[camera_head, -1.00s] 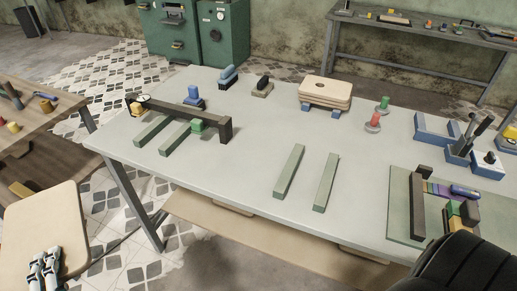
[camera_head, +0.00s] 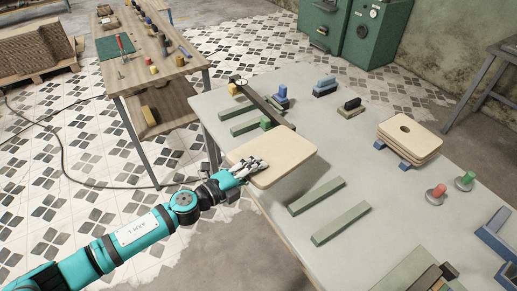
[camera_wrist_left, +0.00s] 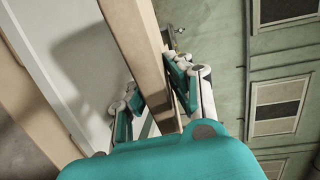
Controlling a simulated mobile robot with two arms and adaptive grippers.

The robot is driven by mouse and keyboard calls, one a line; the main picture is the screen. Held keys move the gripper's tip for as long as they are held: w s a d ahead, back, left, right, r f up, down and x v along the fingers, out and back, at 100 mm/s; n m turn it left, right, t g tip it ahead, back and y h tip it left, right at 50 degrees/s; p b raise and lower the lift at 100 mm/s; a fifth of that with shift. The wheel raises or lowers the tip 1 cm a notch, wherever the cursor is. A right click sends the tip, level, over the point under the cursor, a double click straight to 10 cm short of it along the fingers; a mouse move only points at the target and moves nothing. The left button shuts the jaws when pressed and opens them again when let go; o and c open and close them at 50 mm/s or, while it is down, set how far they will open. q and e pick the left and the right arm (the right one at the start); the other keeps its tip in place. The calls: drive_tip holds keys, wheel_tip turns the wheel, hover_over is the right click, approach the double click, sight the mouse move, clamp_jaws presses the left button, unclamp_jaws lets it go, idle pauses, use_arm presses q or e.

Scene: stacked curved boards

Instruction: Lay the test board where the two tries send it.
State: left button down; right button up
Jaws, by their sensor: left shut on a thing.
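My left gripper (camera_head: 250,168) is shut on the near left edge of a pale wooden board (camera_head: 285,155). The board is roughly level, over the table's near edge; I cannot tell if it touches anything. In the left wrist view the board (camera_wrist_left: 137,40) shows edge-on between the fingers of the gripper (camera_wrist_left: 155,100). Two green rails, one (camera_head: 317,195) and another (camera_head: 341,223), lie parallel and bare, right of the board. Beyond the board are two more green rails (camera_head: 237,108), a dark bar (camera_head: 262,98) and a green block (camera_head: 265,122). My right gripper is not in view.
A stack of similar boards (camera_head: 411,136), the top one with a hole, rests on blue blocks (camera_head: 380,145) on the grey table (camera_head: 355,120). Red (camera_head: 437,192) and green (camera_head: 465,180) knobbed pieces stand nearby. A wooden bench (camera_head: 160,75) stands at the left.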

use_arm(q)
drive_tip(key=m+g+p, duration=0.1)
drive_tip(key=w+d+r+g+h+p, duration=0.1)
drive_tip(key=shift+w+d+r+m+p, duration=0.2)
drive_tip(key=shift+r+m+p, duration=0.1)
drive_tip(key=shift+m+p, duration=0.1)
drive_tip(key=shift+w+a+f+m+g+h+p, duration=0.15)
drive_tip(key=shift+m+g+h+p, duration=0.15)
drive_tip(key=shift+g+h, duration=0.15)
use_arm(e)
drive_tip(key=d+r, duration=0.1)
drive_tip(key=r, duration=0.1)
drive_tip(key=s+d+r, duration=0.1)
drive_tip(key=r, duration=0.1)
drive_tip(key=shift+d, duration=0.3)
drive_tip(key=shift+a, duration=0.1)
use_arm(q)
drive_tip(key=shift+a+f+b, duration=0.1)
drive_tip(key=shift+f+b, duration=0.05)
drive_tip(key=shift+b, duration=0.2)
drive_tip(key=shift+f, duration=0.25)
drive_tip(key=shift+f+b, duration=0.7)
drive_tip(key=shift+b, duration=0.15)
wheel_tip(320, 180, down, 5)
drive_tip(key=b, duration=0.4)
drive_tip(key=shift+r, duration=0.1)
drive_tip(key=shift+f+b, duration=0.3)
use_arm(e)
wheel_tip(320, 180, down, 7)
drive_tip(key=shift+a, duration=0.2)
